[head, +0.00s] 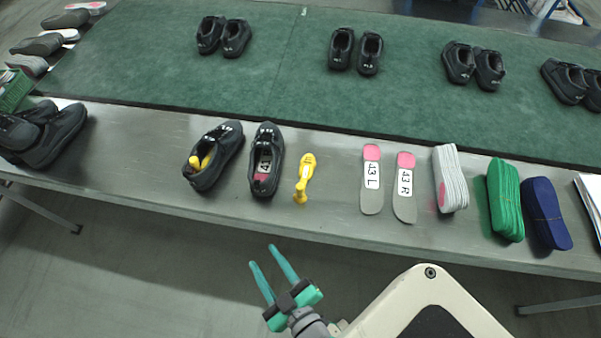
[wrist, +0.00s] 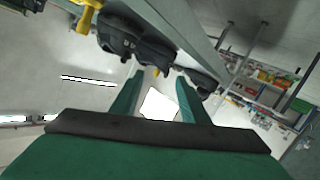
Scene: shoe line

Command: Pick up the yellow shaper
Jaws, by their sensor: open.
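The yellow shaper (head: 304,178) lies on the grey metal table near its front edge, to the right of a pair of black shoes. A second yellow shaper (head: 205,162) is inside the left shoe of that pair (head: 222,148). The right shoe (head: 266,160) has a pink and white label inside. My gripper (head: 262,256) is open and empty, in front of the table edge and apart from the shaper. In the wrist view my teal fingers (wrist: 156,100) are spread with nothing between them. A yellow thing (wrist: 86,16) at its top edge looks like the loose shaper.
Right of the shaper lie two grey and pink insoles (head: 388,190), then white (head: 450,180), green (head: 505,200) and blue (head: 546,213) bundles. More black shoes (head: 45,135) stand at the left. Behind is a green conveyor (head: 290,95) with shoe pairs. Open floor lies in front.

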